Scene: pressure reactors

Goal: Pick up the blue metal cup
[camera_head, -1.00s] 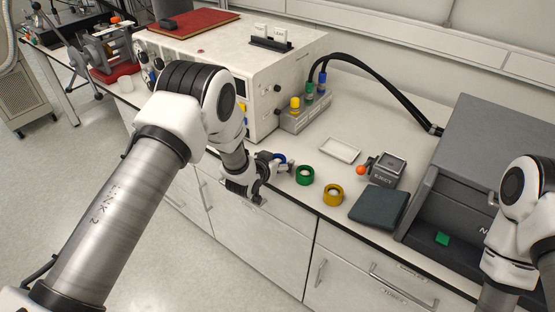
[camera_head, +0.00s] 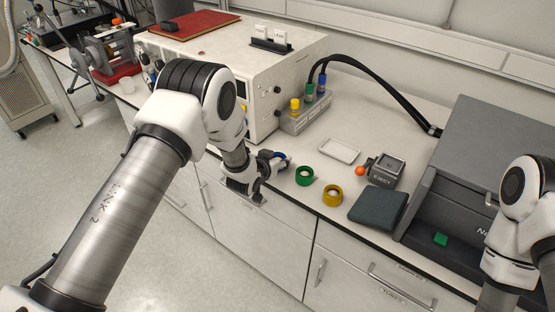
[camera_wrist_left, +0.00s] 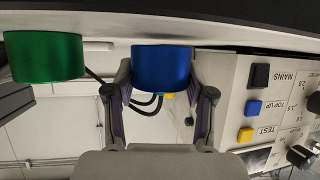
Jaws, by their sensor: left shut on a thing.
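The blue metal cup (camera_wrist_left: 161,68) sits between the two fingers of my left gripper (camera_wrist_left: 160,95) in the left wrist view, where the picture is upside down. The fingers are shut on its sides. In the head view my left gripper (camera_head: 277,163) is at the bench's front edge, and only a little of the blue cup (camera_head: 279,155) shows behind the fingers. I cannot tell whether the cup touches the bench. A green cup (camera_head: 305,184) stands just to its right; it also shows in the left wrist view (camera_wrist_left: 45,57). My right gripper is out of view.
A yellow cup (camera_head: 325,195) stands right of the green one. A large white instrument (camera_head: 270,95) stands behind my left gripper.

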